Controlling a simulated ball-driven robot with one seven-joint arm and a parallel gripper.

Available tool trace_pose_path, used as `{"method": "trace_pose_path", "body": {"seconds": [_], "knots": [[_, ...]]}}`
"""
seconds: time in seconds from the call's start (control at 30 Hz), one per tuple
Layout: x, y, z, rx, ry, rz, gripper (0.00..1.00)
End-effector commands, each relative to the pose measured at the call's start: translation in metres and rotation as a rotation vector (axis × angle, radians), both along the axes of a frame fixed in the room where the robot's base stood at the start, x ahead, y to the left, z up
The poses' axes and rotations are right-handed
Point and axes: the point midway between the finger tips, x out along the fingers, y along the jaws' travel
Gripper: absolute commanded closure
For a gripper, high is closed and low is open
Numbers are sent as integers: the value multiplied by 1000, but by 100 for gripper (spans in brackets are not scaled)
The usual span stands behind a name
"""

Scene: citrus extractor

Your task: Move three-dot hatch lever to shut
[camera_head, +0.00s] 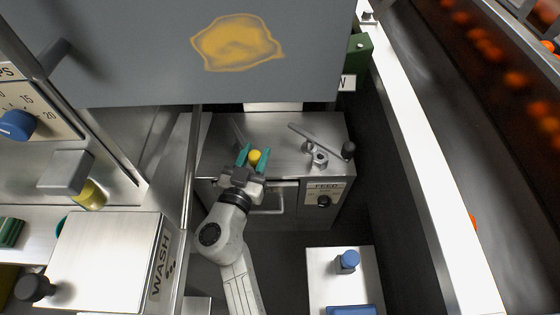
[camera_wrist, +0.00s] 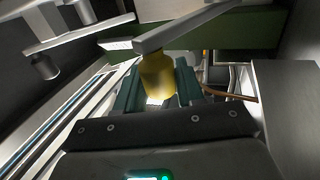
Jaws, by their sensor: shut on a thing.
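My gripper (camera_head: 254,158) is over the left part of a steel cabinet top, its teal fingers on either side of a yellow knob (camera_head: 255,155). In the wrist view my gripper (camera_wrist: 158,88) is shut on this yellow knob (camera_wrist: 157,72). The knob hangs at the end of a flat grey lever bar (camera_wrist: 190,27), which runs up to the right. No dot marks can be read near this lever, so I cannot tell its dot count or its marked position.
A second lever (camera_head: 312,135) with a black knob (camera_head: 348,149) is on the right of the steel top (camera_head: 285,128). The FEED panel (camera_head: 324,194) is below it. A grey hood (camera_head: 130,60) overhangs the back. The WASH box (camera_head: 105,255) stands left.

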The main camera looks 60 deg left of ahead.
Motion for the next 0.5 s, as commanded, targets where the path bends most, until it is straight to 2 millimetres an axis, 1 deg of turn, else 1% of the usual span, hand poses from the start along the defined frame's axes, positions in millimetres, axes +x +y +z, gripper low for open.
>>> {"method": "trace_pose_path", "body": {"seconds": [0.03, 0.1, 0.5], "knots": [[-9, 7, 2, 8, -9, -1, 100], [-11, 6, 2, 6, -7, -26, 100], [-12, 4, 3, -3, -1, -55, 100]]}}
